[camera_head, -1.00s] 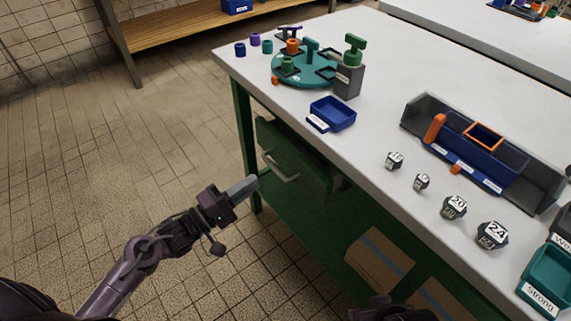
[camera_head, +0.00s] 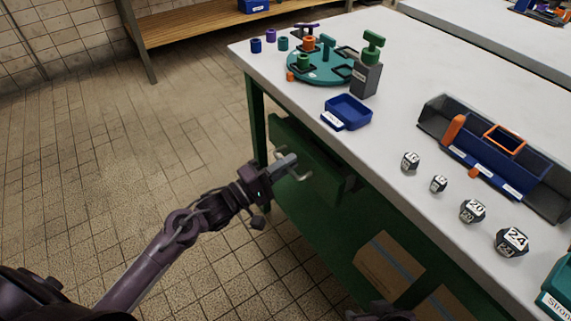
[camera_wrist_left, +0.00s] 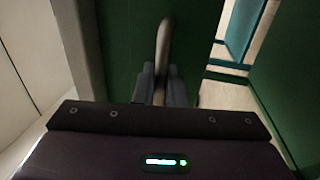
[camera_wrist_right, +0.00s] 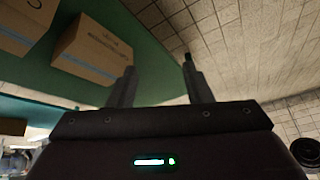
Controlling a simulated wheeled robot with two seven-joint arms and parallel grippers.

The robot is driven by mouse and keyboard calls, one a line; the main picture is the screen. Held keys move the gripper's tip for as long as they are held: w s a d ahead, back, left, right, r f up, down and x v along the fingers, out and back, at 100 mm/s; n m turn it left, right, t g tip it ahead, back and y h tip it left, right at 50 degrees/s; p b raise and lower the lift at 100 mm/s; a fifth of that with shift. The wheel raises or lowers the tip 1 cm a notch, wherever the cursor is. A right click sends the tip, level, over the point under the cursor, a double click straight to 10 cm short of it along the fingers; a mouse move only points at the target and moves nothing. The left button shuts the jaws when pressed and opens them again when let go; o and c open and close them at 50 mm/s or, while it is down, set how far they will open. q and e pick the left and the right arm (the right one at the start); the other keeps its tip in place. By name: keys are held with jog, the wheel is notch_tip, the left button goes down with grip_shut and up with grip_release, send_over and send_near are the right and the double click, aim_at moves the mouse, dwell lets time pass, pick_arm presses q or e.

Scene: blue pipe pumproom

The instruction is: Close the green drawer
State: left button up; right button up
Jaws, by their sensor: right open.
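The green drawer (camera_head: 322,166) sits under the white tabletop and stands a little out from the bench; how far is hard to tell. Its pale curved handle (camera_head: 307,177) is on the front and also shows in the left wrist view (camera_wrist_left: 164,38). My left gripper (camera_head: 287,161) is at the handle; in the left wrist view its fingers (camera_wrist_left: 161,85) are close together with the handle between them. My right gripper (camera_wrist_right: 158,82) is open and empty, low beside the bench near the cardboard boxes. Only a bit of it shows at the head view's bottom edge.
On the white tabletop (camera_head: 400,120) are a blue tray (camera_head: 349,110), a teal round stand (camera_head: 322,68), several number dice and a dark bin. Cardboard boxes (camera_head: 388,265) lie on the lower green shelf. The tiled floor left of the bench is clear.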

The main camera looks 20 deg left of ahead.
aim_at(301, 157)
pick_arm(q)
grip_shut()
pick_arm(e)
jog(key=shift+d, duration=0.1)
jog(key=shift+w, duration=0.1)
pick_arm(q)
jog(key=x, duration=0.4)
jog(key=shift+w+d+f+p, duration=0.1)
jog(key=shift+w+f+p, duration=0.1)
jog(key=shift+f+p, duration=0.1)
pick_arm(e)
jog(key=shift+d+r, duration=0.15)
jog(key=shift+d, duration=0.3)
pick_arm(q)
jog(key=shift+o, duration=0.7)
grip_release()
jog(key=shift+o, duration=0.2)
pick_arm(e)
jog(key=shift+a, duration=0.1)
